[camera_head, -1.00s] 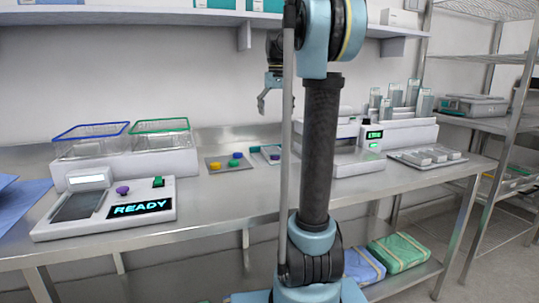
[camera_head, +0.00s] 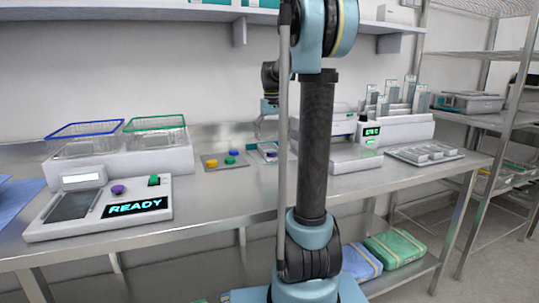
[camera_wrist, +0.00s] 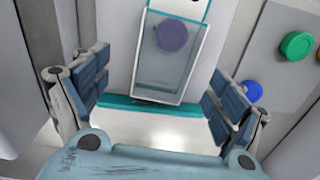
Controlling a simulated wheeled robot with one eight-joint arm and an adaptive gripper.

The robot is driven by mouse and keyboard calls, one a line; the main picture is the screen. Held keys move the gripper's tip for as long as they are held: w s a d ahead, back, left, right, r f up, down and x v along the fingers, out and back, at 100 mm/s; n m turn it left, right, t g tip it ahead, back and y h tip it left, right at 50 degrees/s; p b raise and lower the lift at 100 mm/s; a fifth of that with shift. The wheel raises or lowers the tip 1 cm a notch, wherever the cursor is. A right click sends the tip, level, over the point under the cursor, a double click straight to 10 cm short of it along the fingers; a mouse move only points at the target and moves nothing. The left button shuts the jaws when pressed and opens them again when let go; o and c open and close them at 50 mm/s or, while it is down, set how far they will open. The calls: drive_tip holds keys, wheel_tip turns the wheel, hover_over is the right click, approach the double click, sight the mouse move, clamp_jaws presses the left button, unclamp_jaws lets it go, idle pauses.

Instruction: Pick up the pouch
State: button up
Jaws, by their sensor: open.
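In the head view the pouch (camera_head: 268,151) is small on the steel counter, partly hidden by my arm. My gripper (camera_head: 265,126) is above it there, empty. I cannot tell the exact height between them.
A dark tray (camera_head: 222,161) with yellow, green and blue caps lies just left of the pouch. A console reading READY (camera_head: 137,207) and two wire baskets stand further left. White machines (camera_head: 355,155) stand to the right. A wall shelf (camera_head: 180,15) hangs above the counter.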

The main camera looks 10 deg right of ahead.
sight(269, 147)
drive_tip(key=f, duration=0.2)
drive_tip(key=a+f, duration=0.1)
drive_tip(key=shift+w+f, duration=0.3)
drive_tip(key=shift+f, duration=0.1)
drive_tip(key=shift+d+f, duration=0.1)
drive_tip(key=shift+f, duration=0.65)
drive_tip(key=c, duration=1.1)
